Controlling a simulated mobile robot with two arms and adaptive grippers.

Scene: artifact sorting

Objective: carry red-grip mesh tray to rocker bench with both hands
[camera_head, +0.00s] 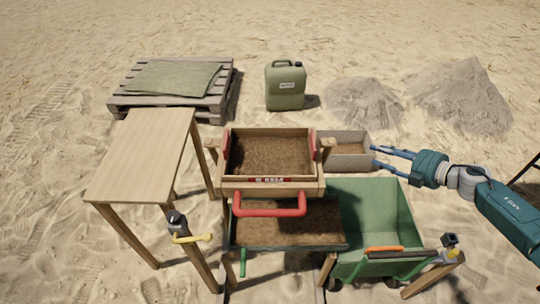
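The red-grip mesh tray (322,186) is a wooden box filled with brown soil, with a red bar handle at its front and red parts on its sides. It sits level in the middle of the view, above a lower soil-filled tray with a green handle (243,262). Wooden posts stand around these trays; I cannot tell for sure which frame is the rocker bench. My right gripper (374,156) is open and empty. Its blue fingers point left, to the right of the red-grip tray and apart from it, near a grey bin. My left gripper is out of view.
A wooden table (145,150) stands at the left. A green cart (375,205) with an orange handle is at the right. The grey bin (365,137) stands behind it. A pallet (215,100), a jerrycan (285,88) and sand piles (460,95) lie farther back.

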